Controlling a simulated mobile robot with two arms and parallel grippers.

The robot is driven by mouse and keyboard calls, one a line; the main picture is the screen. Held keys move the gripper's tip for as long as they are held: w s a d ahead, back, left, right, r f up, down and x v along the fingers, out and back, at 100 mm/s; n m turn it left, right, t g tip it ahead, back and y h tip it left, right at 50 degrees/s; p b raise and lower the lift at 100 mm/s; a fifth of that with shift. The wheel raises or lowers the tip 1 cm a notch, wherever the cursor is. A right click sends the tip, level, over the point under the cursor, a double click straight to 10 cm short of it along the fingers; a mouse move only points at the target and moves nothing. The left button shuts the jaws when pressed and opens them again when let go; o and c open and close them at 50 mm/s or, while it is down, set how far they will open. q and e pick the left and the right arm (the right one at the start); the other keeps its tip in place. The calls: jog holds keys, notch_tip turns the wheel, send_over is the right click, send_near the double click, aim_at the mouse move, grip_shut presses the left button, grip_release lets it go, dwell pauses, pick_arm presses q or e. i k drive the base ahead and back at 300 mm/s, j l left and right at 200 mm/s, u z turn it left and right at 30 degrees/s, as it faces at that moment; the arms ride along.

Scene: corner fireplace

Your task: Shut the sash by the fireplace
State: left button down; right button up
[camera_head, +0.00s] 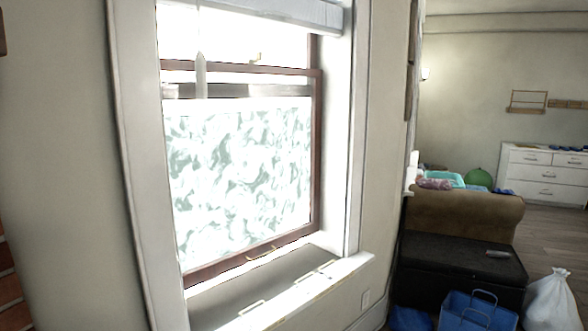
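The window sash (240,175) fills the left half of the head view. It has a brown frame and a bright, frosted-patterned pane. Its brown top rail (240,72) sits a little above a grey band that crosses the window, and a small catch (258,57) stands on it. A small handle (262,255) is on its bottom rail (225,267). Bright light makes the size of any gap between the bottom rail and the window sill (285,308) hard to tell. Neither of my grippers is in view.
Red bricks (10,287) show at the left edge. A white roller blind (285,12) and a hanging pull (200,75) are at the window top. At right are a black chest (455,265), a blue basket (475,312), a white bag (552,303) and a white dresser (545,175).

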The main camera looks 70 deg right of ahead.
aim_at(206, 271)
jog(key=z, duration=2)
jog(key=i+l, duration=0.15)
jog(key=l, duration=0.3)
jog(key=i+l+u, duration=0.15)
jog(key=l, duration=0.25)
jog(key=i+l, duration=0.15)
jog(key=l, duration=0.3)
jog(key=i+l+u, duration=0.1)
jog(key=l, duration=0.35)
jog(key=i+l+u, duration=0.1)
jog(key=l, duration=0.35)
